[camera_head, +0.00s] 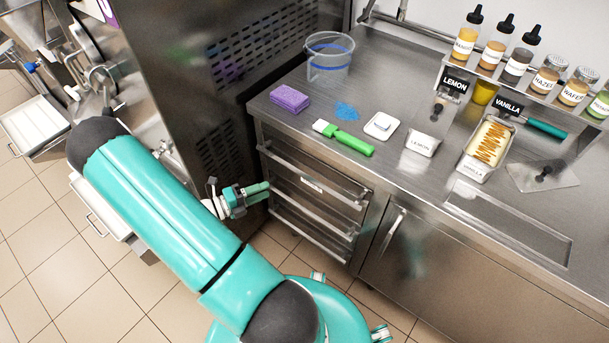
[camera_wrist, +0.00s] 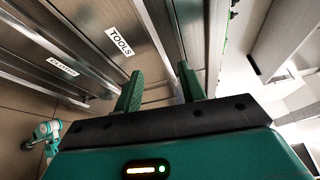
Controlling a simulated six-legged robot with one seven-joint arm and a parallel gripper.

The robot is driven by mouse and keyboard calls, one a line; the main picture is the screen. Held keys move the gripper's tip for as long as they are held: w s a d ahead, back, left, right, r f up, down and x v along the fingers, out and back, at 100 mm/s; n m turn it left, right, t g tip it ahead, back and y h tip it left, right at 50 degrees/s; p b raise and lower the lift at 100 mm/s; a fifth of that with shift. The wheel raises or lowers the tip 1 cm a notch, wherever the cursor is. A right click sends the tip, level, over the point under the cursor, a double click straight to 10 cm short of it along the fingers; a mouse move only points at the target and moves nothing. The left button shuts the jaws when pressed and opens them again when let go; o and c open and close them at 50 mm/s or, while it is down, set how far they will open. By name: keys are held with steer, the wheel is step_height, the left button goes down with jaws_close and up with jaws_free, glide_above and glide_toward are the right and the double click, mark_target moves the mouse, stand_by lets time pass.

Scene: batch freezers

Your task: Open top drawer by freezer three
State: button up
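The drawer stack is under the steel counter, right of the tall steel freezer cabinet (camera_head: 222,70). Its top drawer (camera_head: 325,188) looks shut and has a bar handle (camera_head: 310,176) and a small label. In the wrist view a drawer front carries the label TOOLS (camera_wrist: 120,42). My gripper (camera_head: 266,190) is at the left end of the drawer fronts. In the wrist view my gripper (camera_wrist: 161,72) is open, with a clear gap between its two green fingers. A steel bar runs towards that gap; I cannot tell whether it lies between the fingers.
A lower drawer handle (camera_head: 310,236) and a cupboard door handle (camera_head: 392,230) stick out nearby.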

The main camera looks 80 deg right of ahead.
mark_target(303, 176)
steer(key=shift+n+h, duration=0.5)
steer(key=shift+n, duration=0.3)
steer(key=x, duration=0.5)
steer(key=f+x, duration=0.1)
steer(key=x, duration=0.9)
steer(key=shift+s+f, duration=0.1)
steer(key=shift+f, duration=0.25)
jaws_close()
